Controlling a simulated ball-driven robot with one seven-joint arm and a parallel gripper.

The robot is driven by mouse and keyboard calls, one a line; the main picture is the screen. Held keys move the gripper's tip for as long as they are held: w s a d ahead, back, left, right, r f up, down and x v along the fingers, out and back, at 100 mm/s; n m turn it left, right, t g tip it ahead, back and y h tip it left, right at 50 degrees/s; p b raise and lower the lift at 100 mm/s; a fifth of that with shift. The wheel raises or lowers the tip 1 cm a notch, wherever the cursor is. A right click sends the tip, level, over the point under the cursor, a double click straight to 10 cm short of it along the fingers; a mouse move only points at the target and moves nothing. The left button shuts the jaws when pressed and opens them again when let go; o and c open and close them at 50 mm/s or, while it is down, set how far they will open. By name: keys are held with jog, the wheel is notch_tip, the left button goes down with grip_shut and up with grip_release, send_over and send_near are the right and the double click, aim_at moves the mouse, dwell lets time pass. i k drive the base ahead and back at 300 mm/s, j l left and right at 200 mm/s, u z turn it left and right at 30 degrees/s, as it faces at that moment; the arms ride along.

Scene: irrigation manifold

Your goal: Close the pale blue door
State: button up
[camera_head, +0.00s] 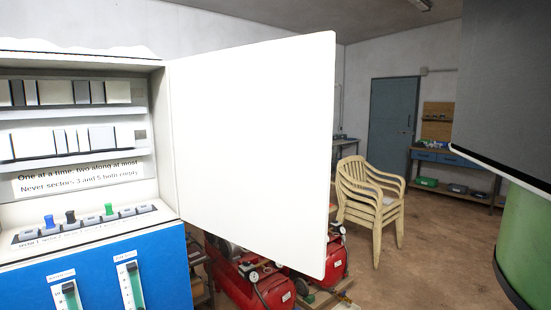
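A large door panel (255,150) stands wide open at the right side of an open cabinet (80,60). It looks off-white here rather than clearly pale blue. It is hinged along the cabinet's right edge, and its free edge is toward the picture's middle. The cabinet's inside shows shelves of switchgear, a label and a row of coloured switches (82,215). A grey-blue room door (393,125) in the far wall looks shut. My gripper is not in view.
Red compressors (262,285) stand on the floor below and behind the panel. Stacked cream chairs (370,205) and a blue workbench (455,160) are farther back. A dark grey block (510,80) and a green rounded body (525,245) fill the near right edge.

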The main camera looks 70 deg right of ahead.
aim_at(253, 124)
jog(key=k+l, duration=0.25)
jog(key=l, duration=0.2)
jog(key=k+l+u, duration=0.15)
jog(key=l, duration=0.35)
jog(key=k+l, duration=0.35)
jog(key=k+l+u, duration=0.15)
jog(key=k+l, duration=0.15)
jog(key=l, duration=0.25)
jog(key=l+u, duration=0.1)
jog(key=l, duration=1.8)
